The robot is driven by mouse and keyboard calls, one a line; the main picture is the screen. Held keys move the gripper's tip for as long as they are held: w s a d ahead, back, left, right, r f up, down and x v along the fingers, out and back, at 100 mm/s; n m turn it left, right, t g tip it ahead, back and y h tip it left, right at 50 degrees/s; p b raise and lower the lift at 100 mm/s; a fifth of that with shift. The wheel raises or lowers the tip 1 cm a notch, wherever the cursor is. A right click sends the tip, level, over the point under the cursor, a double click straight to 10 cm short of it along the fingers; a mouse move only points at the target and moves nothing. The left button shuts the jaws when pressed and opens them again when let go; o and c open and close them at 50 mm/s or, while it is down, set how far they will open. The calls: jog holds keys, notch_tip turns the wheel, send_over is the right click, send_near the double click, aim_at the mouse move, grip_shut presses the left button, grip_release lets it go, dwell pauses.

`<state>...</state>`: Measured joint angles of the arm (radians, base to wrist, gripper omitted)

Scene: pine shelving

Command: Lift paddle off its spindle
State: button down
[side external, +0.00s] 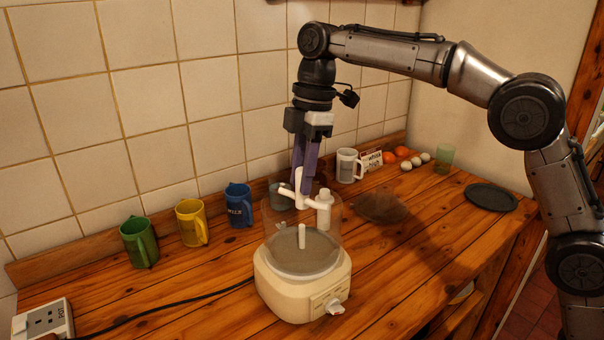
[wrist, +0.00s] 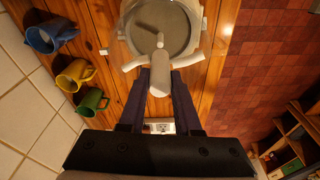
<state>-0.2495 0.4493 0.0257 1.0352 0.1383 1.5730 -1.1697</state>
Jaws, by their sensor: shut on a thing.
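The white paddle (side external: 302,203) has a central hub and side arms. It is held at the mouth of the clear bowl (side external: 268,222) on the cream mixer base (side external: 290,295). The upright white spindle (side external: 302,237) stands in the bowl below the paddle, with a visible gap between them. My gripper (side external: 304,187) points down and is shut on the paddle's hub. In the wrist view the purple fingers (wrist: 160,88) close on either side of the paddle (wrist: 159,72), and the spindle (wrist: 160,41) shows beyond it over the grey bowl floor.
Green (side external: 139,243), yellow (side external: 190,223) and blue (side external: 239,206) mugs line the wall at left. The front right counter is clear.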

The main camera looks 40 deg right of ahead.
jog(key=shift+r, duration=0.15)
dwell(0.3)
jog(key=shift+r, duration=3.25)
jog(key=s+r, duration=0.2)
jog(key=s, duration=0.5)
